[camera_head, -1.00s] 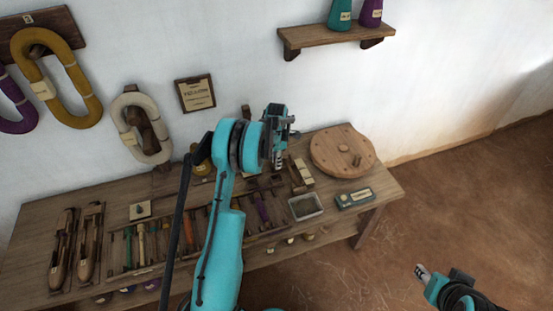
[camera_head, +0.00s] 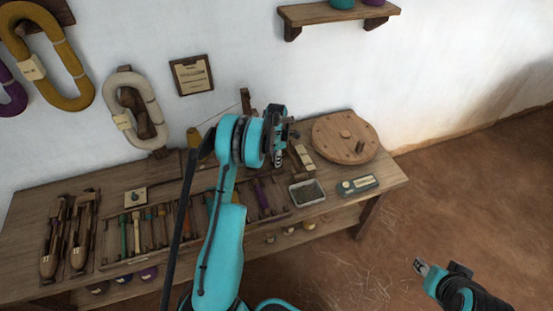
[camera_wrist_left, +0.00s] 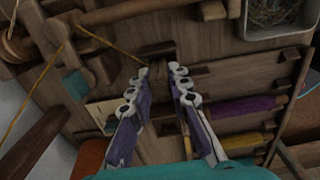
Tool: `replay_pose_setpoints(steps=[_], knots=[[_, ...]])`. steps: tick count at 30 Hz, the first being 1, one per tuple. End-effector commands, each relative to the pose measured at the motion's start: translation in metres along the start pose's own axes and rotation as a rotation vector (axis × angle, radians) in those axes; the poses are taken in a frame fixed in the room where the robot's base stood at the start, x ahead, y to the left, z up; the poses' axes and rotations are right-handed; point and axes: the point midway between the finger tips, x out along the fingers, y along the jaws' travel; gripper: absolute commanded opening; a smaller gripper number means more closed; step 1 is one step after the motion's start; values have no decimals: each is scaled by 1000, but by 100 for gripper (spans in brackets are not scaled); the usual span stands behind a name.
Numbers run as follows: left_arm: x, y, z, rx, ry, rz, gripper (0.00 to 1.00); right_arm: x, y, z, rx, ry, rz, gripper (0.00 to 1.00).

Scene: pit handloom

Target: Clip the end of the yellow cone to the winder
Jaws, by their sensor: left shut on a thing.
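The yellow cone (camera_head: 193,138) stands at the back of the bench, partly hidden by my left arm. In the head view its thin thread runs up to a wooden post (camera_head: 246,100). In the left wrist view the yellow thread (camera_wrist_left: 108,46) bends at a wooden part and runs to the left fingertip. My left gripper (camera_head: 279,158) is over the bench, shut on the thread's end; it also shows in the wrist view (camera_wrist_left: 160,72). Wooden parts, probably the winder (camera_wrist_left: 120,14), lie just beyond the fingertips. My right gripper (camera_head: 420,266) is off the bench at right; its jaws are unclear.
A round wooden disc (camera_head: 330,148) with pegs is at the bench's right end. A rack of coloured bobbins (camera_head: 125,236) and shuttles (camera_head: 52,245) fill the left and middle.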

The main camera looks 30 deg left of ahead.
Motion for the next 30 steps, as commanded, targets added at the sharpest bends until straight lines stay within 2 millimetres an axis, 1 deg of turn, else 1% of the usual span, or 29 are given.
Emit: replay_pose_setpoints(steps=[13,14,15,16,22,23,24,30], knots=[[1,0,0,0,0,0,2,1,0,0,0,0,0,40],[1,0,0,0,0,0,26,1,0,0,0,0,0,40],[1,0,0,0,0,0,36,1,0,0,0,0,0,40],[1,0,0,0,0,0,42,1,0,0,0,0,0,40],[1,0,0,0,0,0,42,1,0,0,0,0,0,40],[1,0,0,0,0,0,45,1,0,0,0,0,0,40],[1,0,0,0,0,0,55,1,0,0,0,0,0,40],[1,0,0,0,0,0,56,1,0,0,0,0,0,40]])
